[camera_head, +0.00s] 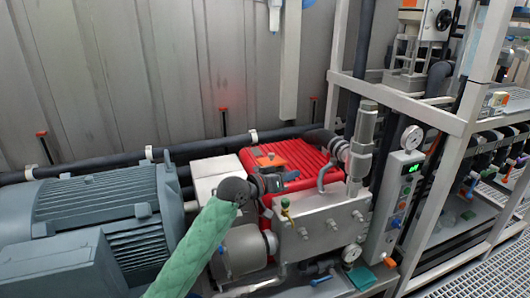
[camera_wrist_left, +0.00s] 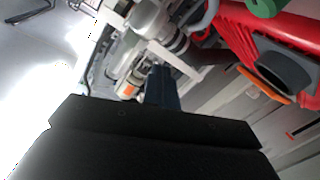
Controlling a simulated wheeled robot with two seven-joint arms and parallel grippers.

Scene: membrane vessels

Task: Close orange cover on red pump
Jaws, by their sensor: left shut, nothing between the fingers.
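The red pump (camera_head: 312,157) has a ribbed red housing and stands right of the middle in the head view. It also shows at the upper right of the left wrist view (camera_wrist_left: 235,30). The orange cover (camera_head: 268,161) is a small orange piece on top of the pump's left part; its angle is hard to tell. In the left wrist view an orange rim (camera_wrist_left: 262,86) borders a dark grey round part beside the red housing. My left gripper (camera_head: 288,178) is shut and empty, in front of the orange cover; its fingers show in the wrist view (camera_wrist_left: 162,88). My right gripper is out of view.
A grey-blue motor (camera_head: 95,205) fills the left. A silver metal block (camera_head: 322,228) with valves, a vertical cylinder (camera_head: 361,145) and a control box (camera_head: 397,195) stand in front and right of the pump. Dark pipes run along the wall behind.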

